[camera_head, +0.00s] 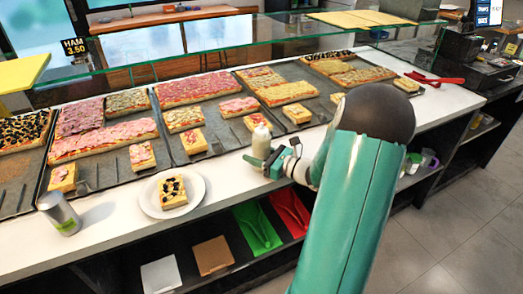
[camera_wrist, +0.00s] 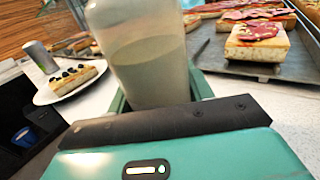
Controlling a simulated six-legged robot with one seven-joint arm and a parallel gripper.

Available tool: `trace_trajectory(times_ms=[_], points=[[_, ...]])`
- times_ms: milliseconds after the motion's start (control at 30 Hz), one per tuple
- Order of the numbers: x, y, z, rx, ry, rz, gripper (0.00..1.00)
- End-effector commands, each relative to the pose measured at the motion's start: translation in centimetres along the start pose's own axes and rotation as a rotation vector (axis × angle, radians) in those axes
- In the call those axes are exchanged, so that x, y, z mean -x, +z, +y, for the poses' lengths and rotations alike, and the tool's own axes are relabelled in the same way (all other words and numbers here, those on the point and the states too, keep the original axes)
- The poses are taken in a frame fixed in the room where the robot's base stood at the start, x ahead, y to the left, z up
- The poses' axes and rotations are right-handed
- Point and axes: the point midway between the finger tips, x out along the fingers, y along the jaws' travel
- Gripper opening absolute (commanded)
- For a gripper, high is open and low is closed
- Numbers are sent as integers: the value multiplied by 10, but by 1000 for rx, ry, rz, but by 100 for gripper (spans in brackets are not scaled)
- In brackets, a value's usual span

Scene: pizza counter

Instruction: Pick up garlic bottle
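The garlic bottle (camera_head: 261,141), pale with a light cap, is upright at the counter's front, right of the white plate. My gripper (camera_head: 270,162) is at its lower part, and the fingers hide its base. In the wrist view the translucent bottle (camera_wrist: 150,60) fills most of the space between the green fingers, its top cut off by the frame. I cannot tell whether the fingers press on it or whether it touches the counter.
A plate (camera_head: 147,208) with a pizza slice (camera_head: 172,192) and a grey can (camera_head: 60,213) stand to the left. Pizza trays (camera_head: 110,176) lie behind, under a glass shelf (camera_head: 215,52). A shelf below holds green (camera_head: 257,228) and red (camera_head: 290,212) items.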

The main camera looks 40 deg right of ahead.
Motion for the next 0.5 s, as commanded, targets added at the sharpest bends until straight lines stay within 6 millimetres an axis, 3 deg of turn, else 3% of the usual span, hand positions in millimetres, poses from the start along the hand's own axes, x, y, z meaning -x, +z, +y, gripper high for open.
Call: trace_trajectory(times_ms=[500], points=[[0, 2, 0, 0, 0, 0, 42]])
